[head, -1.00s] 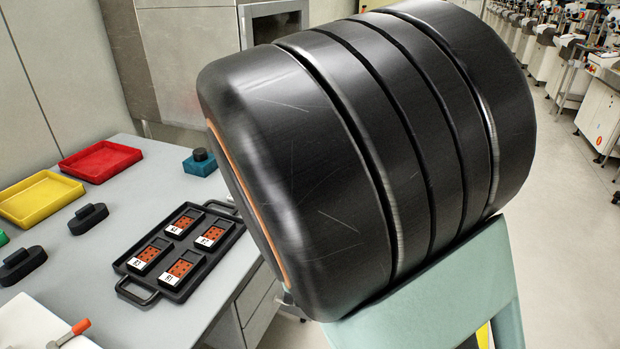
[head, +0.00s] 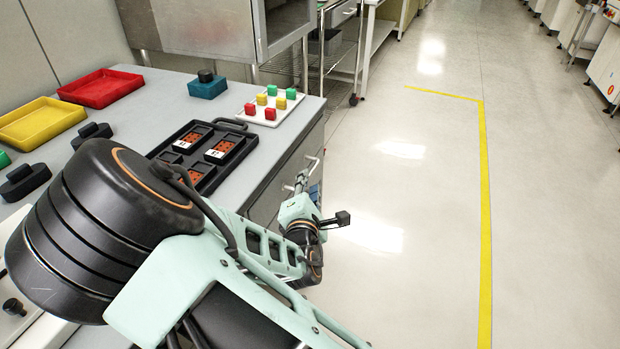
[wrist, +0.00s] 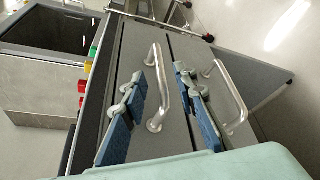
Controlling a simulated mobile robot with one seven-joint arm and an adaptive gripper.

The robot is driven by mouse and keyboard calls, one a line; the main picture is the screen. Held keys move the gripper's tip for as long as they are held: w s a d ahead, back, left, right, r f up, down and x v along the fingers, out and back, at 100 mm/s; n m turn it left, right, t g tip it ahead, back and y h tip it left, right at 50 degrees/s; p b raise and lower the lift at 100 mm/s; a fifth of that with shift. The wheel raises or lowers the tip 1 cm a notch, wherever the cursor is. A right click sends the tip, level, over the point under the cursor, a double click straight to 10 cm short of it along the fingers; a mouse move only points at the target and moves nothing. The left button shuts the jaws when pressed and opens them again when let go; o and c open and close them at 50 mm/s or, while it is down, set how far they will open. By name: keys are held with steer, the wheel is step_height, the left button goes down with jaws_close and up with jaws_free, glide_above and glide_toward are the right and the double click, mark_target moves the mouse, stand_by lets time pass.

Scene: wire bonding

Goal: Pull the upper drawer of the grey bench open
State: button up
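The grey bench (head: 243,80) has drawers on its right side. In the wrist view, the upper drawer (wrist: 137,45) lies next to the bench top's edge and looks closed. Its silver bar handle (wrist: 161,90) appears between the two fingers of my gripper (wrist: 159,88). The fingers are apart, one on each side of the bar; I cannot tell whether either touches it. The lower drawer's handle (wrist: 236,95) is to the right of the fingers. In the head view, my gripper (head: 301,183) is at the drawer fronts, small and partly hidden by my wrist.
On the bench are a black tray (head: 243,152) with orange-patterned parts, a white plate (head: 245,117) with coloured blocks, and red (head: 100,87) and yellow (head: 40,123) bins. A wire rack (head: 340,60) stands beyond the bench. The floor (head: 410,220) to the right is clear.

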mark_target(311, 172)
steer(key=b+x, duration=0.1)
steer(key=x, duration=0.4)
steer(key=shift+w+f, duration=0.1)
steer(key=shift+w, duration=0.15)
jaws_close()
